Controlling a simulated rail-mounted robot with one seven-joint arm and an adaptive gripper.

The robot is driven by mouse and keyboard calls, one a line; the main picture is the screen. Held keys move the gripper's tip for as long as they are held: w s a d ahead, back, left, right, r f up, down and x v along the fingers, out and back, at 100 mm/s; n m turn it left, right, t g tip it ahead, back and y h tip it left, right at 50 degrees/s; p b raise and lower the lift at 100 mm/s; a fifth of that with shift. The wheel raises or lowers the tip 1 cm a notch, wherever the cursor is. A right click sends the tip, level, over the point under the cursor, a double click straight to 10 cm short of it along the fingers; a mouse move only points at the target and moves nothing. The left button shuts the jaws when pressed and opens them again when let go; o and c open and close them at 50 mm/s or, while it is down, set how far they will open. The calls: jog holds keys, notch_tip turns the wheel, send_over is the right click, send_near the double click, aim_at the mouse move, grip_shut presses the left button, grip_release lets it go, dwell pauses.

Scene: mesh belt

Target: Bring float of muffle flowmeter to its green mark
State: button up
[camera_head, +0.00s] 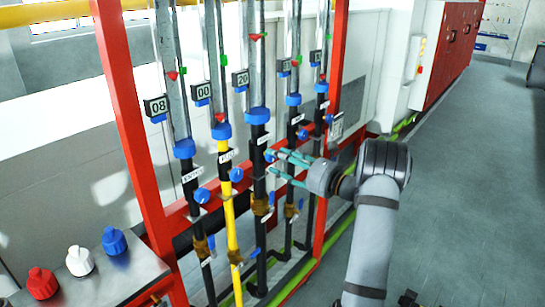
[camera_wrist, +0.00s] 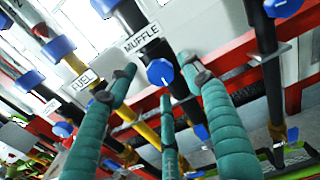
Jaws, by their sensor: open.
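The muffle flowmeter (camera_head: 251,85) is the middle tube of the rack in the head view. Its red float (camera_head: 256,37) stands above its green mark (camera_head: 267,62). The small display (camera_head: 240,79) beside it seems to read 20. The MUFFLE label (camera_wrist: 141,37) is on the black pipe below, with a blue valve knob (camera_wrist: 160,72) close by; the knob also shows in the head view (camera_head: 270,156). My gripper (camera_head: 278,163), with teal fingers, is open just in front of this knob. In the wrist view the knob appears between the fingertips (camera_wrist: 155,84); contact cannot be told.
The FUEL pipe (camera_head: 231,210) is yellow and stands left of the muffle pipe; its blue knob (camera_head: 236,174) is close. Another black pipe (camera_head: 293,150) stands at the right. Red frame posts (camera_head: 128,110) flank the rack. Red, white and blue knobs sit on a bench (camera_head: 105,279).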

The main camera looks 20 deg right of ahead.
aim_at(273, 158)
jog(key=v, duration=0.8)
jog(key=shift+s+d, duration=0.15)
jog(key=shift+s, duration=0.15)
jog(key=shift+r, duration=0.1)
jog(key=w+a+m+p, duration=0.1)
jog(key=w+p, duration=0.1)
jog(key=w, duration=0.1)
jog(key=w+a+m+p, duration=0.2)
jog(key=w+p, duration=0.1)
jog(key=w+a+m+p, duration=0.1)
jog(key=w+p, duration=0.1)
jog(key=w, duration=0.1)
jog(key=shift+w+a+f+p, duration=0.2)
jog(key=shift+w+a+p, duration=0.1)
jog(key=shift+w+a, duration=0.1)
jog(key=shift+w+a+f, duration=0.1)
jog(key=shift+w+a, duration=0.05)
jog(key=shift+w, duration=0.35)
jog(key=c, duration=0.3)
jog(key=shift+s, duration=0.1)
jog(key=c, duration=0.8)
